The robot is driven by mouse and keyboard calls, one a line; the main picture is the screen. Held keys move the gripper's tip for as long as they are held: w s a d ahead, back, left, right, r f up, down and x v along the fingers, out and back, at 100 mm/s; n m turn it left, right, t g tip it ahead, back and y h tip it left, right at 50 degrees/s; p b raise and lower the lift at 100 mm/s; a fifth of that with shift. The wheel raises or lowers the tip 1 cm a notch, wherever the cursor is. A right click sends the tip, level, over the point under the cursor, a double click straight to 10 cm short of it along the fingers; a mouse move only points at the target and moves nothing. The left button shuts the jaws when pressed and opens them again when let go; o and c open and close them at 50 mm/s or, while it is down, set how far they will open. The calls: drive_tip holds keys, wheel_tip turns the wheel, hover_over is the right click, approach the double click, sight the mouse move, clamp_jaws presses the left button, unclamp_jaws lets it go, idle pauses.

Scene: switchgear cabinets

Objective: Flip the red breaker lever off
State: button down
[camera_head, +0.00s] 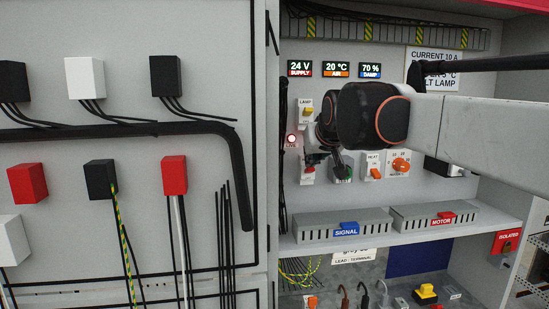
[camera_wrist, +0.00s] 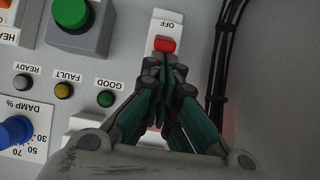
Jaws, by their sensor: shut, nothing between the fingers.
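The red breaker lever (camera_wrist: 164,44) sits on a white plate (camera_wrist: 155,28), close beside its OFF label, in the wrist view. The label reads upside down there. My gripper (camera_wrist: 165,62) is shut and empty, with its fingertips right beside the lever on the side away from OFF. I cannot tell whether they touch it. In the head view the red lever (camera_head: 309,170) shows small below my gripper (camera_head: 314,159), which my wrist partly covers.
A green button (camera_wrist: 70,14) on a grey box stands beside the plate. Small READY and FAULT lamps and a blue DAMP knob (camera_wrist: 15,131) are nearby. Black cables (camera_wrist: 222,70) run along the other side. Below is a shelf with grey ducts (camera_head: 342,222).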

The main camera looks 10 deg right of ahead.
sight(310, 172)
drive_tip(key=shift+s+f+t+b, duration=0.15)
drive_tip(key=shift+f+t+b, duration=0.15)
drive_tip(key=shift+b, duration=0.15)
drive_tip(key=shift+s+f+t+b, duration=0.6)
drive_tip(key=shift+f+b, duration=0.15)
drive_tip(key=shift+b, duration=0.3)
drive_tip(key=shift+s+f+t+b, duration=0.6)
drive_tip(key=shift+f+b, duration=0.15)
drive_tip(key=shift+b, duration=0.25)
drive_tip(key=shift+f, duration=0.3)
drive_tip(key=shift+s+f, duration=0.1)
drive_tip(key=shift+f, duration=0.1)
